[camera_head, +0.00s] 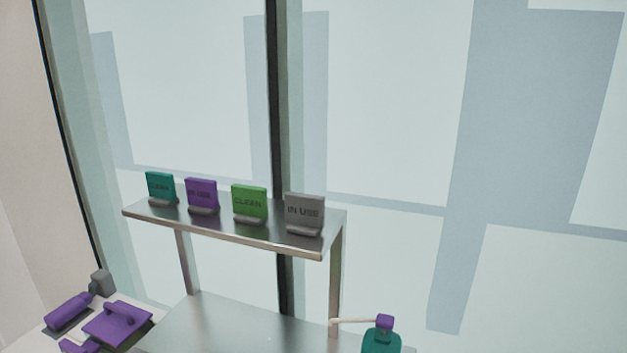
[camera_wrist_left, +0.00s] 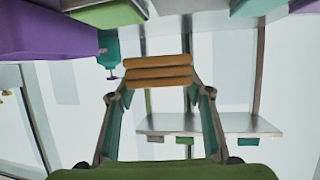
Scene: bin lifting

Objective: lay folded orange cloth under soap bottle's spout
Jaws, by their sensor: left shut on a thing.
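The soap bottle (camera_head: 381,342) is teal with a purple pump head and a pale spout (camera_head: 350,320) that points left. It stands at the bottom of the head view, its lower part cut off. It also appears upside down in the left wrist view (camera_wrist_left: 108,48). The folded orange cloth (camera_wrist_left: 158,72) is a layered stack in the left wrist view. My left gripper (camera_wrist_left: 158,88) is shut on it, with a finger at each side. The bottle shows beside the cloth, to its left; I cannot tell the distance. The cloth and both grippers are outside the head view.
A raised metal shelf (camera_head: 230,232) carries teal, purple, green (camera_head: 249,203) and grey signs. Below it is a bare metal surface (camera_head: 235,328). Purple items (camera_head: 117,322) lie at the lower left. A large purple object (camera_wrist_left: 45,35) fills the upper left of the wrist view.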

